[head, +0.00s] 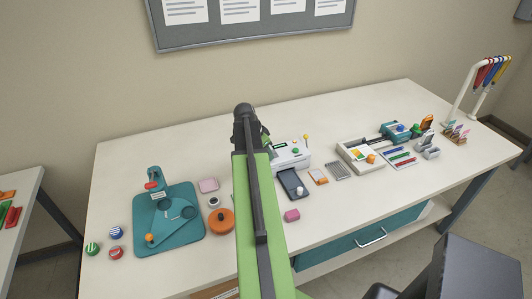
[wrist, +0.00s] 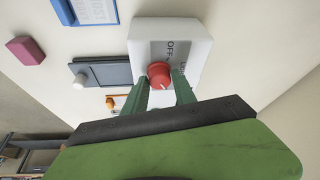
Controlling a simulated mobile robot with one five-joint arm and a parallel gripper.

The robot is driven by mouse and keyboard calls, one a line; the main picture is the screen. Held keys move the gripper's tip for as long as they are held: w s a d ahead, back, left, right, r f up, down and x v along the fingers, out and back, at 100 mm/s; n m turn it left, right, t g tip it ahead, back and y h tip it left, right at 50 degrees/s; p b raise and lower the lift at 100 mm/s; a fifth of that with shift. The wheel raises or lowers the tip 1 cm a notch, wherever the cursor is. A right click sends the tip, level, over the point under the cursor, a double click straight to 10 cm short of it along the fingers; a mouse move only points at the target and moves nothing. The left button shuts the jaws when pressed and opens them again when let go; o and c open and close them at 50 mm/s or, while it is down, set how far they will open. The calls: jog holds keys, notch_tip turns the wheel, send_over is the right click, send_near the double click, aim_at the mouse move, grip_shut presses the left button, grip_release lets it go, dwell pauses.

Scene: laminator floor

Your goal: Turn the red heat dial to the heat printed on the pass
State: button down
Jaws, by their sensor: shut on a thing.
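The red heat dial (wrist: 159,74) sits on the face of a white box in the wrist view, with "OFF" and other partly hidden print beside it. A pale pointer mark shows on the dial. My gripper (wrist: 161,80) has its two green fingers on either side of the dial, shut on it. In the head view the white machine (head: 292,155) stands mid-table, and my arm hides the dial and gripper. A blue-edged card (wrist: 93,9) with print lies at the top of the wrist view, cut off by the frame. I cannot read a heat on it or tell if it is the pass.
A dark tray with a white knob (head: 294,184) and a pink block (head: 292,215) lie near the machine. A teal board (head: 165,225) and an orange round pot (head: 221,220) are left of my arm. A cream tray (head: 360,155) stands right. The table's back strip is clear.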

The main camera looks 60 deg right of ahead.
jog(key=c, duration=1)
grip_release()
jog(key=shift+c, duration=0.2)
jog(key=p+v, duration=1.6)
jog(key=v, duration=0.1)
jog(key=shift+a, duration=0.2)
jog(key=shift+w+r, duration=0.1)
